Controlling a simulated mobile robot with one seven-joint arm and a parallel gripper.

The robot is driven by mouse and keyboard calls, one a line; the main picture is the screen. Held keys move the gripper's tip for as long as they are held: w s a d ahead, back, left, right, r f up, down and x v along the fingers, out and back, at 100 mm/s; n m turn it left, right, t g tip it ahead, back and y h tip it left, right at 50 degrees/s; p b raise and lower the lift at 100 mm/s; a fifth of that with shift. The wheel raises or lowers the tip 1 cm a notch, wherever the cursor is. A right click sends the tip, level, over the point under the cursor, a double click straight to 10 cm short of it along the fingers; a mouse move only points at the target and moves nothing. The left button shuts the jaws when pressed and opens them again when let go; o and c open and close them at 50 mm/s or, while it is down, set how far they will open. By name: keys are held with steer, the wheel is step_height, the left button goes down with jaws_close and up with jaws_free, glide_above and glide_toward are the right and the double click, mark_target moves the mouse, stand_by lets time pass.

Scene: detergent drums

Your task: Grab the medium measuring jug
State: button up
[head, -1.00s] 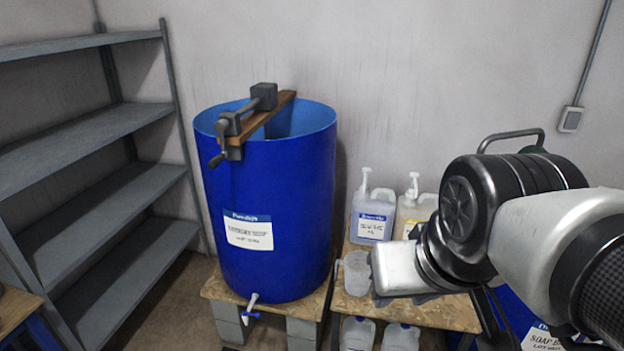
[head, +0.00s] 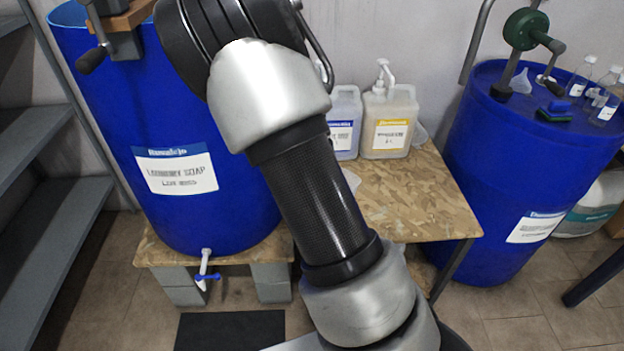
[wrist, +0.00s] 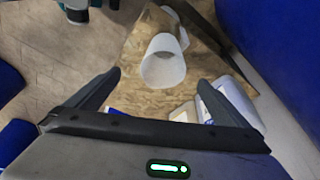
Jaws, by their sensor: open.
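A translucent white measuring jug (wrist: 163,66) stands on the chipboard table in the wrist view, its open mouth towards the camera. In the head view only a sliver of the jug (head: 351,180) shows beside my arm, which hides the rest. I cannot confirm its size from these frames. My gripper (wrist: 159,77) is open, with one finger on each side of the jug in the picture. Nothing is held between the fingers. The gripper is hidden in the head view.
Two pump containers, one blue-labelled (head: 344,125) and one yellow-labelled (head: 390,122), stand at the back of the chipboard table (head: 425,205). A blue drum (head: 165,125) is at left, another (head: 535,140) at right. A small translucent piece (head: 420,134) sits beside the yellow-labelled container.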

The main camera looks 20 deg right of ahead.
steer(key=shift+m+h, duration=0.5)
steer(key=f, duration=0.1)
steer(key=w+d+f, duration=0.1)
steer(key=f, duration=0.1)
steer(key=f+b, duration=0.1)
steer(key=shift+w+d+f, duration=0.15)
steer(key=shift+w+f, duration=0.05)
steer(key=shift+w, duration=0.15)
steer(key=shift+b+x, duration=2.1)
steer(key=shift+x, duration=6.1)
steer(key=shift+w, duration=0.15)
steer(key=c, duration=0.8)
